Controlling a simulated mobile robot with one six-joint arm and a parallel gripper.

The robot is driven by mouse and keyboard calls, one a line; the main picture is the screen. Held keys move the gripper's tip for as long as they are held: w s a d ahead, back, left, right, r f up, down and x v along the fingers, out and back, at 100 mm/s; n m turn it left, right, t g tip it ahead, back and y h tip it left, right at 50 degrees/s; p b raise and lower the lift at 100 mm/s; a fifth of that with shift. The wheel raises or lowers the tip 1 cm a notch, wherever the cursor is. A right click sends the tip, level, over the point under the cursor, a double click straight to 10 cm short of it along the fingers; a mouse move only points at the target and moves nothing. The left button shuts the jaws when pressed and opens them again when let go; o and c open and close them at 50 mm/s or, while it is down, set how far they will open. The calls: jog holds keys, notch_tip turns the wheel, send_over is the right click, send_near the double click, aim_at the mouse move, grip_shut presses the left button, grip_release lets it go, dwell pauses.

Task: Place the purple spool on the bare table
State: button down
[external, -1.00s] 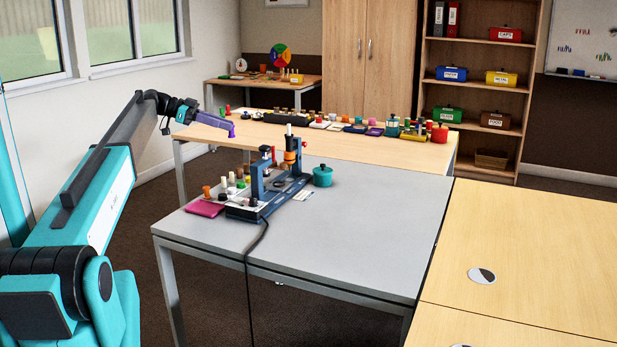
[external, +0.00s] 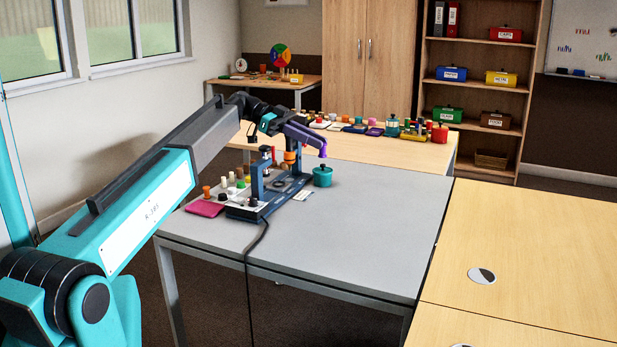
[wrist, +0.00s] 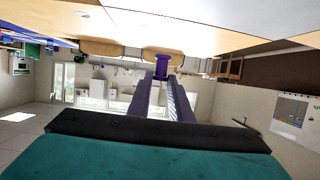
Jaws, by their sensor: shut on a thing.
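The purple spool (wrist: 161,66) is held between the tips of my gripper (wrist: 163,80) in the wrist view. In the external view, my gripper (external: 317,146) is shut on the purple spool (external: 323,149). The spool is in the air, in front of the far wooden table (external: 375,152) and above the back of the grey table (external: 385,225) in the picture. A teal pot (external: 322,177) shows just below the spool. The exact height of the spool over the table cannot be told.
A blue machine frame (external: 262,190) with several small pegs and a pink pad (external: 205,208) stand on the grey table's left. The grey table's right and front are clear. Several colourful items and a red pot (external: 439,133) line the far table.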

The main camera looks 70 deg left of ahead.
jog(key=w+d+m+g+h+b, duration=0.1)
jog(key=w+d+m+g+h, duration=0.15)
jog(key=d, duration=1.75)
jog(key=w+d+m+g+h+b, duration=0.1)
jog(key=w+d+m+g+h, duration=0.2)
jog(key=d, duration=1.7)
notch_tip(320, 180, down, 16)
jog(key=m+g+y, duration=0.1)
jog(key=shift+s+d, duration=0.15)
jog(key=shift+s, duration=0.05)
jog(key=shift+y, duration=0.25)
jog(key=shift+w+a+f+p, duration=0.25)
jog(key=shift+w+p, duration=0.2)
jog(key=shift+w, duration=2.2)
jog(key=shift+w+a+f+p, duration=0.2)
jog(key=shift+w+f+p, duration=0.15)
jog(key=shift+w, duration=2.35)
jog(key=shift+w+a+f+p, duration=0.25)
jog(key=shift+w+p, duration=0.25)
jog(key=shift+w, duration=2.15)
jog(key=shift+f+p, duration=0.3)
jog(key=shift+f, duration=1.4)
jog(key=shift+f, duration=0.2)
